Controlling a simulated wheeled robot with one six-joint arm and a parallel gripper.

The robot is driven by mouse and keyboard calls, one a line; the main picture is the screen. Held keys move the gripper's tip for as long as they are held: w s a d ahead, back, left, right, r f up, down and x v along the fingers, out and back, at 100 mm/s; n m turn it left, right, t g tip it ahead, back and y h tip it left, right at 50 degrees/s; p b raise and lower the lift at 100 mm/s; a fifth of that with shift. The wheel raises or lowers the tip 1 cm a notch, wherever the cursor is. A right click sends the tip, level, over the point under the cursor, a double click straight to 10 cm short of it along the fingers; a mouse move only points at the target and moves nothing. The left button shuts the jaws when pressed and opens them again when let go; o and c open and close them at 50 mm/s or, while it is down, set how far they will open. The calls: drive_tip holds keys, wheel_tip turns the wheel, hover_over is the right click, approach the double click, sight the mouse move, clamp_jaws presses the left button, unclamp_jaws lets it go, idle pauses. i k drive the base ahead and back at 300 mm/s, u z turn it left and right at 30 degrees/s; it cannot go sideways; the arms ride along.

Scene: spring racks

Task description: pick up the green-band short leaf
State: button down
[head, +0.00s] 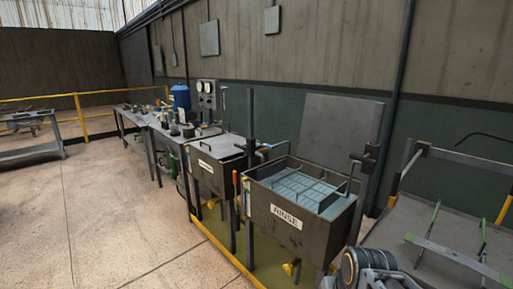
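I cannot make out a short leaf with a green band for certain. At the right, a flat grey bar (458,258) lies across a rack, with thin green uprights (433,229) beside it. Whether one of these is the leaf I cannot tell. Small parts lie on the far bench, too small to identify. Grey ringed machinery, which looks like part of my arm, shows at the bottom edge. My gripper's fingers are not in view.
A workbench (150,121) with a blue container (181,97) lies beyond. The concrete floor (100,210) at left is clear.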

sight(502, 280)
drive_tip(key=z, duration=1.25)
drive_tip(key=i, duration=0.8)
drive_tip(key=u, duration=0.5)
